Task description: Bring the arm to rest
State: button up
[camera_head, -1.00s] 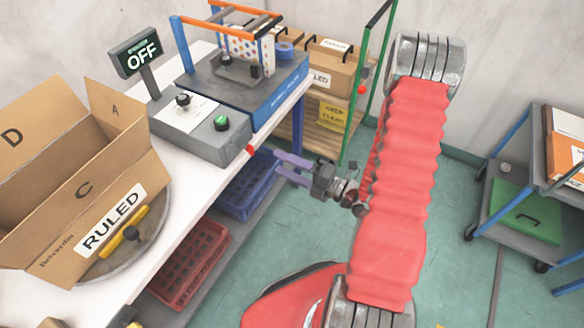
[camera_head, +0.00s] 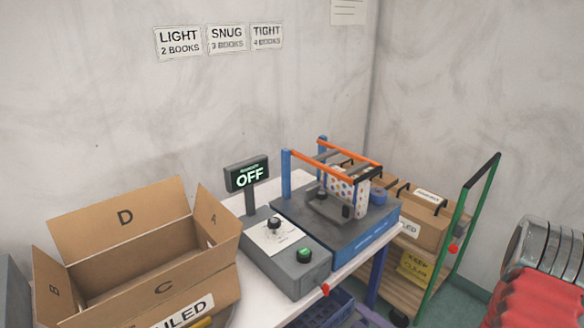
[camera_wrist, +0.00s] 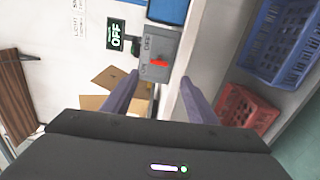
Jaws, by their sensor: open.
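My gripper (camera_wrist: 162,98) shows in the wrist view with its two purple fingers apart and nothing between them. Beyond the fingers are the edge of the white bench and the grey control box (camera_wrist: 163,48) with a red part on its near side. In the head view the gripper is out of frame; only a red-sleeved part of my arm (camera_head: 535,300) shows at the lower right edge. The grey machine (camera_head: 322,222) on the bench has a display (camera_head: 248,175) reading OFF.
An open cardboard box (camera_head: 150,262) stands on the bench at left. A green-railed cart (camera_head: 465,215) with cartons is at the back right. Blue (camera_wrist: 280,40) and red crates (camera_wrist: 246,108) sit below the bench. Wall signs read LIGHT, SNUG and TIGHT.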

jog(key=s+a+r+n+g, duration=0.1)
jog(key=s+a+n+g, duration=0.3)
jog(key=s+n+g, duration=0.7)
jog(key=s+a+r+n+g, duration=0.1)
jog(key=s+a+n+g, duration=0.35)
jog(key=n, duration=1.35)
jog(key=d+r+n+t+h, duration=0.2)
jog(key=d+r+n+h, duration=0.4)
jog(key=r+n+h, duration=0.55)
jog(key=a+r+n+t, duration=0.4)
jog(key=a+r+n, duration=0.1)
jog(key=r, duration=0.5)
jog(key=shift+w+r+n+y, duration=0.2)
jog(key=shift+r+n+y, duration=0.15)
jog(key=shift+y, duration=0.1)
jog(key=shift+a+t, duration=0.1)
jog(key=shift+t, duration=0.15)
